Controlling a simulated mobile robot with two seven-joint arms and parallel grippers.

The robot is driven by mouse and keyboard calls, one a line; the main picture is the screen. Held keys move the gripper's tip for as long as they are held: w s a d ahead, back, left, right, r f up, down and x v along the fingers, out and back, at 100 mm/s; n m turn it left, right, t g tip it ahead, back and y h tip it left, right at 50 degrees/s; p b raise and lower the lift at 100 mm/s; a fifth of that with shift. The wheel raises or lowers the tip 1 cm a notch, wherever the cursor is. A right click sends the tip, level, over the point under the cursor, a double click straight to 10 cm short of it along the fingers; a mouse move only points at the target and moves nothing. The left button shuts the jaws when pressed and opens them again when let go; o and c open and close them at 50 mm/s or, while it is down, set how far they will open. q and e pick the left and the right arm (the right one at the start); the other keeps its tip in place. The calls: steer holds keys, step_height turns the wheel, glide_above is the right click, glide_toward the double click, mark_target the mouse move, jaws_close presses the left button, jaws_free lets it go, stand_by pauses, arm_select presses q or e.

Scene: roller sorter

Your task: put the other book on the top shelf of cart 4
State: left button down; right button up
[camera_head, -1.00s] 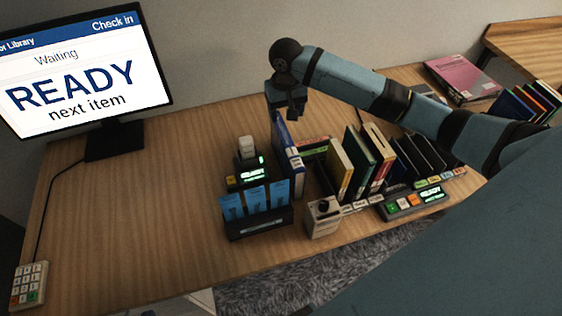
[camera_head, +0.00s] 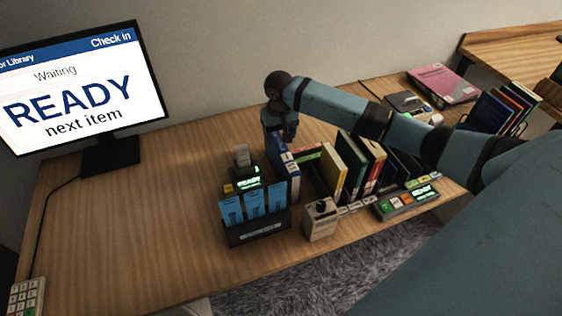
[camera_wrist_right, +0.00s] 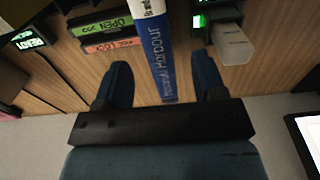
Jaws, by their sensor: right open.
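A blue book (camera_head: 287,173) with a white label stands upright on the desk, at the left end of a row of books. My right gripper (camera_head: 281,133) is at its top, pointing down. Which book is "the other book" I cannot tell from any marking. I cannot make out cart 4 or its top shelf. My left gripper is out of view.
Right of the blue book stand several books, including a yellow one (camera_head: 333,171). The monitor (camera_head: 82,88) stands at left.

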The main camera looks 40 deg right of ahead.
mark_target(281, 145)
steer(key=shift+s+d+f, duration=0.1)
steer(key=shift+f, duration=1.25)
steer(key=shift+s+f, duration=0.1)
steer(key=shift+f, duration=1.25)
steer(key=shift+r, duration=0.1)
jaws_close()
